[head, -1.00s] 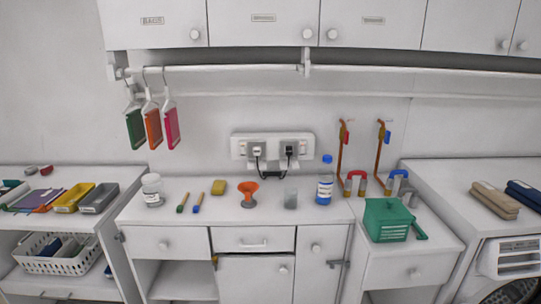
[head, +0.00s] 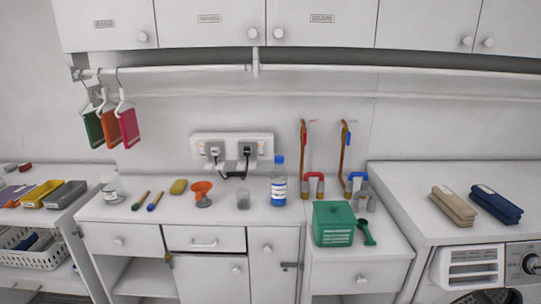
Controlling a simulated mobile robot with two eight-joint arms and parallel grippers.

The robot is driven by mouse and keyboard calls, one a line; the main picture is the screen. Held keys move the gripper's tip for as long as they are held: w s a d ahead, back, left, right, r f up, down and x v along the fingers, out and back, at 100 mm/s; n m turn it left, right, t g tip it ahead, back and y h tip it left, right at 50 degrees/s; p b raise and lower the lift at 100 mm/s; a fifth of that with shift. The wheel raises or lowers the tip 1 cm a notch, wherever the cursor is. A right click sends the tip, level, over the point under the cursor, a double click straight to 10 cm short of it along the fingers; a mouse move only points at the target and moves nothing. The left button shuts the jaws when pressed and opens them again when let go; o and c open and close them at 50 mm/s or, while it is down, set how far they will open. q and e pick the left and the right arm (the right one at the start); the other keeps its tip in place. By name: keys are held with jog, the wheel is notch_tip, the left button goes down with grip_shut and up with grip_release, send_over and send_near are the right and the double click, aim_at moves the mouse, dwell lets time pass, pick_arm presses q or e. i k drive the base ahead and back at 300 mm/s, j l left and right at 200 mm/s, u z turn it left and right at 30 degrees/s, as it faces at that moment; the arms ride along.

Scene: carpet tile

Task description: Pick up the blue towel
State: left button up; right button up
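The blue towel (head: 496,204) is a dark blue folded bundle. It lies on the white top above the washing machine, at the right of the head view. A beige folded towel (head: 453,206) lies just left of it, with a narrow gap between them. Neither of my grippers shows in the head view.
The white top (head: 405,199) is clear left of the towels. A washing machine (head: 490,277) stands below it. A green basket (head: 333,223) and green scoop (head: 366,232) stand on the lower counter, with a blue-capped bottle (head: 279,185) further left. Cabinets (head: 310,22) hang above.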

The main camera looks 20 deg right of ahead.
aim_at(503, 210)
jog(key=k+l, duration=0.1)
jog(key=l, duration=0.45)
jog(key=k+l, duration=0.1)
jog(key=l, duration=0.45)
jog(key=k+l, duration=0.1)
jog(key=l, duration=0.45)
jog(key=k+l, duration=0.1)
jog(key=l, duration=0.45)
jog(key=k+l, duration=0.1)
jog(key=l, duration=0.45)
jog(key=k+l, duration=0.1)
jog(key=l, duration=0.45)
